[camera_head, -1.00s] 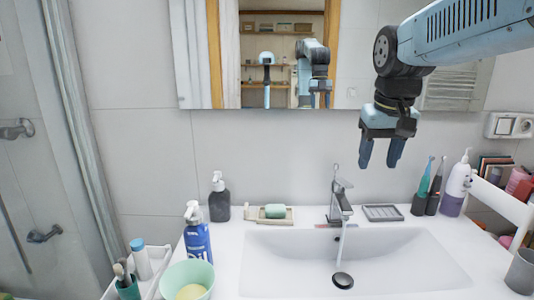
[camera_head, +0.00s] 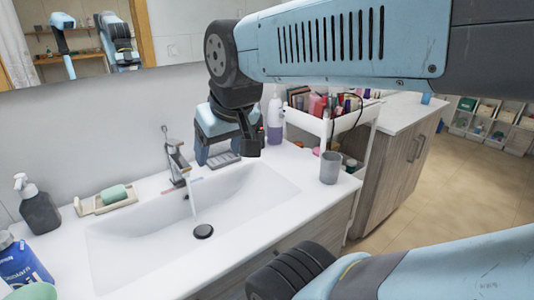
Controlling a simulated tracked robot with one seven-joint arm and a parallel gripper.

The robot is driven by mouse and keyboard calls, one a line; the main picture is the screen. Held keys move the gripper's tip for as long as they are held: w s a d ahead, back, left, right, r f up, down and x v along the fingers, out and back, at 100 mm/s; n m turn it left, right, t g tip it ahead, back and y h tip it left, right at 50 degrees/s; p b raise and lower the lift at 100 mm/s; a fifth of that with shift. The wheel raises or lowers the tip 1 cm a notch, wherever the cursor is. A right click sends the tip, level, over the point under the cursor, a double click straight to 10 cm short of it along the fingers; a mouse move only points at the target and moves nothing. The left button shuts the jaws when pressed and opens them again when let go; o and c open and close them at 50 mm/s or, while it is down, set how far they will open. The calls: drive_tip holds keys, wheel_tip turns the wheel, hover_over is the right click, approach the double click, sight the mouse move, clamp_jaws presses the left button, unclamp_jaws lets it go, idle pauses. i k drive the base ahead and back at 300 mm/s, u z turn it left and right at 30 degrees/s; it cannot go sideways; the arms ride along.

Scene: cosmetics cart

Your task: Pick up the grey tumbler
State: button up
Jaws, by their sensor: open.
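The grey tumbler (camera_head: 330,167) stands upright on the right end of the white sink counter, near its front edge. My gripper (camera_head: 226,146) is open and empty, pointing down over the back right part of the sink. It is to the left of the tumbler and apart from it. My light blue arm passes above the tumbler in the picture, but the tumbler shows whole.
A white cart (camera_head: 335,125) full of cosmetics stands behind the tumbler. A purple and white bottle (camera_head: 275,120) and a grey soap tray (camera_head: 222,161) are near my gripper. The faucet (camera_head: 177,160) runs into the sink (camera_head: 140,225). Free counter lies left of the tumbler.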

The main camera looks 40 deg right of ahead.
sight(330, 169)
drive_tip(key=z, duration=0.3)
drive_tip(key=k, duration=1.6)
drive_tip(key=z, duration=1.2)
drive_tip(key=i, duration=1)
drive_tip(key=z, duration=0.05)
